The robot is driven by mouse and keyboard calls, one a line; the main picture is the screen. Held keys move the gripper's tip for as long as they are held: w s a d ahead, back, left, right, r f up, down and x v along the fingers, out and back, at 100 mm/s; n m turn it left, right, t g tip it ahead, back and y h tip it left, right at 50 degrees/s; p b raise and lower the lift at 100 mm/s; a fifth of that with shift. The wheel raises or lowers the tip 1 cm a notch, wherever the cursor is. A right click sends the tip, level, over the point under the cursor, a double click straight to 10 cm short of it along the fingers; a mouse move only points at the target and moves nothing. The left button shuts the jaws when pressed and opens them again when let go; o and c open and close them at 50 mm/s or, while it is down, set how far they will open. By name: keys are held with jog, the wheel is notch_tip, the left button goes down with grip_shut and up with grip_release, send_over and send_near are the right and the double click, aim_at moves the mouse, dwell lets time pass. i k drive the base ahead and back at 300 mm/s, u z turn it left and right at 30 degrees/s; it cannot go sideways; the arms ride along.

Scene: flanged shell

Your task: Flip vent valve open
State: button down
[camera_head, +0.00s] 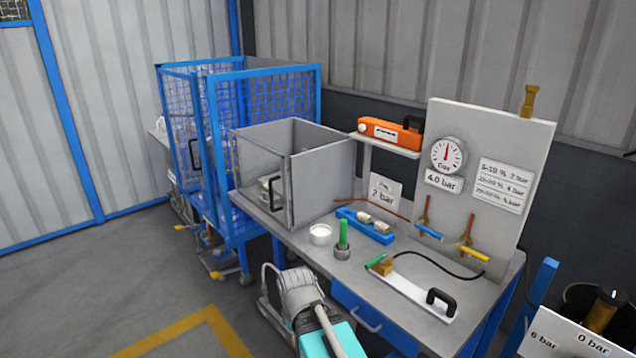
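An upright grey panel (535,135) stands at the back right of the workbench. Two small lever valves are on its lower part: one with a blue handle (429,231) and one with a yellow handle (473,253). Both handles slope down to the right. I cannot tell which is the vent valve. A round gauge (447,155) sits above them, over a "4.0 bar" label (443,181). Grey and teal parts, apparently of my arm, show at the bottom centre, in front of the bench and away from the valves.
The bench holds an open grey box (320,180), a white cup (320,235), a green-topped part (342,240), a blue block (365,226) and a white plate with a black handle (410,290). An orange device (390,133) sits on a raised shelf. Blue mesh carts (265,95) stand left.

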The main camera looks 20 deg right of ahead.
aim_at(460, 245)
jog(key=z, duration=1.5)
